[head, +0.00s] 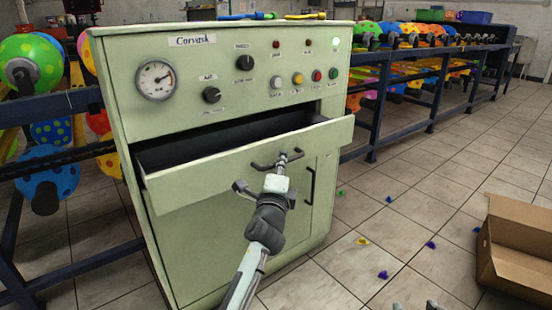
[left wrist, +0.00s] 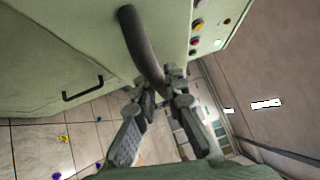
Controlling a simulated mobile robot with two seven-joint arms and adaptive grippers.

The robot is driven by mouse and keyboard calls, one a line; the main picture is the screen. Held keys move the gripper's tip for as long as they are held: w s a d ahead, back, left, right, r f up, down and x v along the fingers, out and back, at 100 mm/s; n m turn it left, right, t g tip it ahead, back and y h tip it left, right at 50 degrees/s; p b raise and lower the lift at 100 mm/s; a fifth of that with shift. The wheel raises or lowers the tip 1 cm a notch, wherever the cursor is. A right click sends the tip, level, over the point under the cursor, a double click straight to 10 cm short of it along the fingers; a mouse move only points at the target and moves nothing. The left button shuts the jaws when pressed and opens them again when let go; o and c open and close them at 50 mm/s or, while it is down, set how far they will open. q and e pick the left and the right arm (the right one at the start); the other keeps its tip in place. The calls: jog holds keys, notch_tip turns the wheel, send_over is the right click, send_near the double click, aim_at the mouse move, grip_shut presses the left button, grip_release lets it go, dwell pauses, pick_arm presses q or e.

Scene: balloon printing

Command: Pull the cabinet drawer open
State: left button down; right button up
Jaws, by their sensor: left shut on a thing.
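The pale green cabinet (head: 215,115) stands at centre left in the head view. Its drawer (head: 205,182) is partly open, tilting out toward me, with a dark interior showing. The dark bar handle (head: 262,166) is on the drawer front. My left gripper (head: 290,158) is at this handle. In the left wrist view, the fingers of my left gripper (left wrist: 162,88) are closed around the end of the thick dark handle (left wrist: 143,45). At the bottom edge of the head view, only the tips of my right gripper (head: 412,306) show; their opening is unclear.
The lower door handle (head: 310,186) is beside my left gripper. An open cardboard box (head: 515,245) lies at right. Racks (head: 430,60) of printed balloons flank the cabinet.

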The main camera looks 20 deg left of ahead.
pick_arm(q)
jog(key=shift+s+d, duration=0.1)
dwell(0.3)
jog(key=c, duration=1.9)
grip_release()
jog(key=shift+o, duration=0.2)
jog(key=shift+s, duration=0.15)
jog(key=s+f, duration=0.1)
jog(key=s, duration=0.6)
jog(key=shift+d, duration=0.45)
